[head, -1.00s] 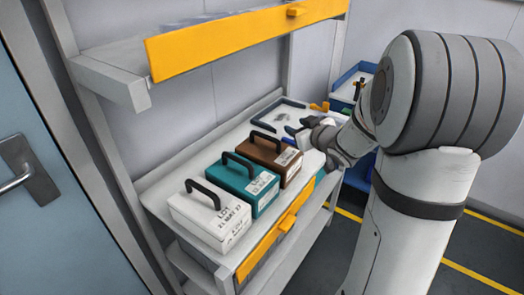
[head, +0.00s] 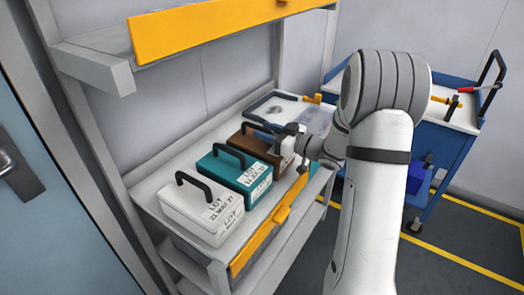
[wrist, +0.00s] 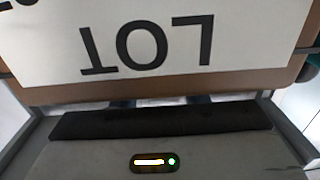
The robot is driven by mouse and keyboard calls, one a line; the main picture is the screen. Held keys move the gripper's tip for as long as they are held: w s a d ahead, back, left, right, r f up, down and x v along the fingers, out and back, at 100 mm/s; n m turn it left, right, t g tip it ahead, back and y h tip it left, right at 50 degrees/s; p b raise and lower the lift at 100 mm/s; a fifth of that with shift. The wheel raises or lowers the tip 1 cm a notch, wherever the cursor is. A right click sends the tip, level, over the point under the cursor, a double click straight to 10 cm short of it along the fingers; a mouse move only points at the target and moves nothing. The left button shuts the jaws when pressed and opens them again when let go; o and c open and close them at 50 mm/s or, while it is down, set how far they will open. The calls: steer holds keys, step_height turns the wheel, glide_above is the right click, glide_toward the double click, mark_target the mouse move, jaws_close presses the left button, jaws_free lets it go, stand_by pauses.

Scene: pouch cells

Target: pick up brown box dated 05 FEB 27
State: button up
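The brown box (head: 243,141) with a dark handle stands on the shelf, at the far end of a row of boxes. My gripper (head: 289,143) is at its right front side and covers much of its label. In the wrist view, the brown box (wrist: 200,88) fills the top, close before the palm. Its white label (wrist: 150,45) reads LOT upside down; its date is out of view. My gripper's sides reach up along both edges of the box. Whether the fingers touch it cannot be told.
A teal box (head: 235,172) and a white box (head: 202,208) with dark handles stand nearer on the same shelf. A yellow-fronted upper shelf (head: 200,30) overhangs them. A dark-framed tray (head: 270,97) lies behind the brown box. A blue cart (head: 445,140) stands at right.

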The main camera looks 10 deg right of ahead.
steer(key=shift+x, duration=1.15)
jaws_close()
steer(key=shift+r, duration=0.1)
stand_by(0.4)
